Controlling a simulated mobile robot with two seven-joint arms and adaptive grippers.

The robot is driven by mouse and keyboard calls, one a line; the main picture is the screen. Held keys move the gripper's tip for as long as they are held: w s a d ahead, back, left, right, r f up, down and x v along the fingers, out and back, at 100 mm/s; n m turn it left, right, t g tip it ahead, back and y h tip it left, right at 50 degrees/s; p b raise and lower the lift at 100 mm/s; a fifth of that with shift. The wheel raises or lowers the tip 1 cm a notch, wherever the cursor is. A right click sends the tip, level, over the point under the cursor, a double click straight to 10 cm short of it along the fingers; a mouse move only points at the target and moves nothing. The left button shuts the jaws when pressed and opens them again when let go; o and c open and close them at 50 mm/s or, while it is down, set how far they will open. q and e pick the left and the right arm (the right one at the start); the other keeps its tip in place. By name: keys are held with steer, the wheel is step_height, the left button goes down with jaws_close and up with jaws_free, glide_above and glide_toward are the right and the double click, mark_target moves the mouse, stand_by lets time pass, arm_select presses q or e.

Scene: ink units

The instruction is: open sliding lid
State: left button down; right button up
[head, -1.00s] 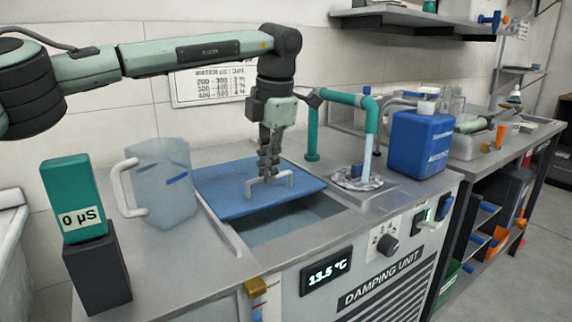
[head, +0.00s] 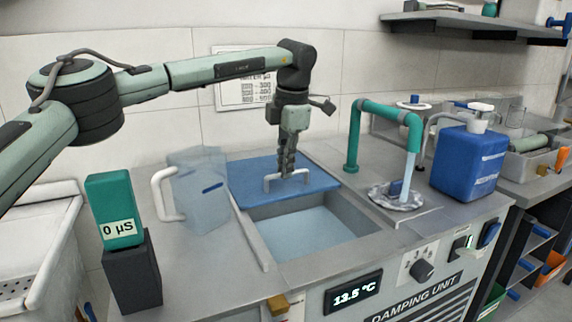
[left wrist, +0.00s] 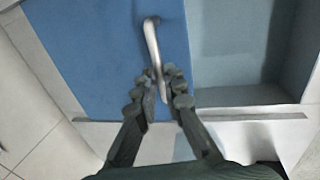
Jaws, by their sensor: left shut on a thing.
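The blue sliding lid (head: 250,180) covers the back part of the sunken basin (head: 310,232) in the damping unit's top. The front part of the basin is uncovered, with pale blue liquid in it. A white bar handle (head: 268,184) stands on the lid. My left gripper (head: 286,172) points down and is shut on the handle. In the left wrist view, the fingers (left wrist: 163,88) close around one end of the handle (left wrist: 152,42), on the blue lid (left wrist: 95,45), with the open basin to the right. My right gripper is not in view.
A clear jug (head: 200,195) stands left of the lid, near a green meter (head: 115,205) on a dark block. A green tap (head: 380,112) stands to the right with a small drain below it. A blue canister (head: 468,165) is farther right.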

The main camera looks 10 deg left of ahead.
arm_select(q)
steer(key=c, duration=1.6)
jaws_free()
steer(key=shift+d, duration=0.1)
steer(key=shift+r, duration=0.15)
step_height(320, 180, up, 12)
steer(key=s+d, duration=0.1)
steer(key=s, duration=0.1)
steer(key=shift+d+f, duration=0.2)
